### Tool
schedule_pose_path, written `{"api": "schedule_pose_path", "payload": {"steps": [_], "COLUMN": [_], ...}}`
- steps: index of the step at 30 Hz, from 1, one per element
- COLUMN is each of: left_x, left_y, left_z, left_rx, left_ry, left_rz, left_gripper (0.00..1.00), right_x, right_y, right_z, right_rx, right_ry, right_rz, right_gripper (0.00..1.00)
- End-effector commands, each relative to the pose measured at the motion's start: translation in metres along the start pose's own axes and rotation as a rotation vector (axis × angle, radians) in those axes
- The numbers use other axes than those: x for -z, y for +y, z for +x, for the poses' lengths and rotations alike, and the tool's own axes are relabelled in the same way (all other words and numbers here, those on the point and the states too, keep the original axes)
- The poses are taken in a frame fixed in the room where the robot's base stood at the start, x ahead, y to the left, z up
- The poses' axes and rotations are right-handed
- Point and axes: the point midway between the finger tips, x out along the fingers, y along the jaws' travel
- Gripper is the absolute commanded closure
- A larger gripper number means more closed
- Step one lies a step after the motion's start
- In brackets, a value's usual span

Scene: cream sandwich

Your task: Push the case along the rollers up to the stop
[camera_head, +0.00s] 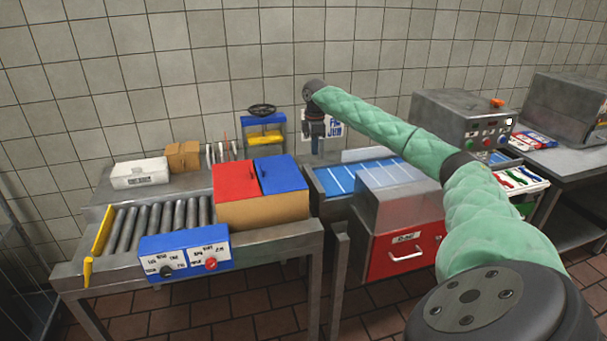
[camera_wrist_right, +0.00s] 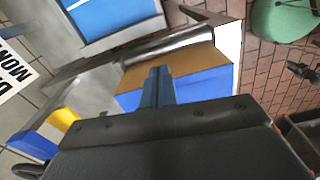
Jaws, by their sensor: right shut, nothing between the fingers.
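The case (camera_head: 262,210) is a cardboard box with a red flap and a blue flap on top. It sits at the right end of the rollers (camera_head: 160,222). The yellow stop (camera_head: 103,232) stands at the left end of the rollers, well apart from the case. My right gripper (camera_head: 317,150) points down, shut and empty, just right of and behind the case. In the right wrist view the closed fingers (camera_wrist_right: 157,82) overlap the case's cardboard side (camera_wrist_right: 195,66) and blue flap; I cannot tell whether they touch. My left gripper is not in view.
A blue control box (camera_head: 185,255) is on the conveyor's front edge. Behind the rollers are a white box (camera_head: 140,173), a small carton (camera_head: 183,156) and a blue stand (camera_head: 264,134). A blue belt machine (camera_head: 350,178) stands to the right. The rollers left of the case are clear.

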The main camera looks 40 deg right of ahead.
Motion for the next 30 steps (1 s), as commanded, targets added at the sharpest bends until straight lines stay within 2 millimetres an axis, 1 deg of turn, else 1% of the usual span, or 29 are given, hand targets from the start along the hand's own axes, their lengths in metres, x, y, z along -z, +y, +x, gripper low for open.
{"api": "schedule_pose_path", "payload": {"steps": [4, 8, 11, 15, 17, 24, 28, 30], "left_x": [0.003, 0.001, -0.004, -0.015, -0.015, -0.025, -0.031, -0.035], "left_y": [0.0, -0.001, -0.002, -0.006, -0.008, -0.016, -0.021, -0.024], "left_z": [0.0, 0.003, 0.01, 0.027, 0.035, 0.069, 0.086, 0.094], "left_rx": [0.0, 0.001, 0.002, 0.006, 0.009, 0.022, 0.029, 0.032], "left_ry": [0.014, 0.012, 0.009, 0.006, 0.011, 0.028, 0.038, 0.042], "left_rz": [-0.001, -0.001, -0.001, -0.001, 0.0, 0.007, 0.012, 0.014], "left_gripper": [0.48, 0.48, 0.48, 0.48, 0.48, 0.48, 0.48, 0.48], "right_x": [-0.001, -0.001, 0.0, -0.001, -0.001, -0.001, -0.001, 0.007], "right_y": [-0.001, -0.001, -0.001, -0.001, -0.001, -0.001, -0.001, -0.001], "right_z": [0.0, 0.003, 0.009, 0.026, 0.036, 0.078, 0.098, 0.097], "right_rx": [0.002, 0.002, 0.002, 0.003, 0.003, 0.003, 0.003, 0.0], "right_ry": [-0.004, -0.005, -0.006, -0.006, -0.007, -0.006, -0.006, -0.003], "right_rz": [-0.08, -0.105, -0.105, -0.104, -0.104, -0.103, -0.102, -0.104], "right_gripper": [1.0, 1.0, 1.0, 1.0, 1.0, 1.0, 1.0, 1.0]}}
